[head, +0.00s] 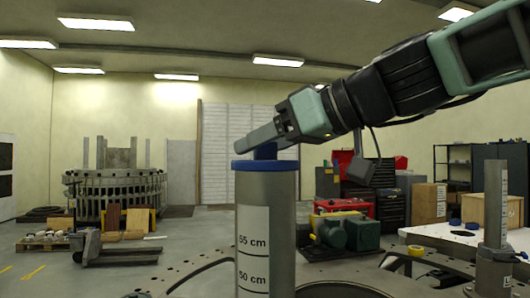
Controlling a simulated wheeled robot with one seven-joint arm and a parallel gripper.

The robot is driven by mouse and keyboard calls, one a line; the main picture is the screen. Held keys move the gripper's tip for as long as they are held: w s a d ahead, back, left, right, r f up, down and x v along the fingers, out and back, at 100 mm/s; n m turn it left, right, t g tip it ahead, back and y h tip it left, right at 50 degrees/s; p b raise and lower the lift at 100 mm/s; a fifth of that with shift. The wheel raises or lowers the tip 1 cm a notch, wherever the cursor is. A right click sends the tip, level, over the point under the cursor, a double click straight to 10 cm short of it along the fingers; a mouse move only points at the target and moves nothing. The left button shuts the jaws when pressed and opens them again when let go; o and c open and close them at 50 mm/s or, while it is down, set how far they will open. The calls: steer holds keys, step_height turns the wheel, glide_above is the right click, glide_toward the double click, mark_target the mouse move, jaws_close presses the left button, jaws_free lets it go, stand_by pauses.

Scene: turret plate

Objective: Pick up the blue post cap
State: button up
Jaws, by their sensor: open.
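The blue post cap (265,165) sits on top of the upright grey post (266,220) in the middle of the head view. The post bears a white label with centimetre marks. A darker blue knob rises from the cap's top. My gripper (248,144) reaches in from the upper right and is open, directly above the cap at the knob. The near finger hides the knob's upper part. The far finger is hidden, so I cannot tell whether the knob is between the fingers or touched by them.
A second, thinner post (495,205) stands at the right on the turret plate (210,278). A white table (430,231) behind it carries small blue pieces. A yellow ring (416,251) lies near it. Red and green machinery stands farther back.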

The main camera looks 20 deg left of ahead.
steer(key=shift+a+f, duration=0.1)
steer(key=c, duration=1.2)
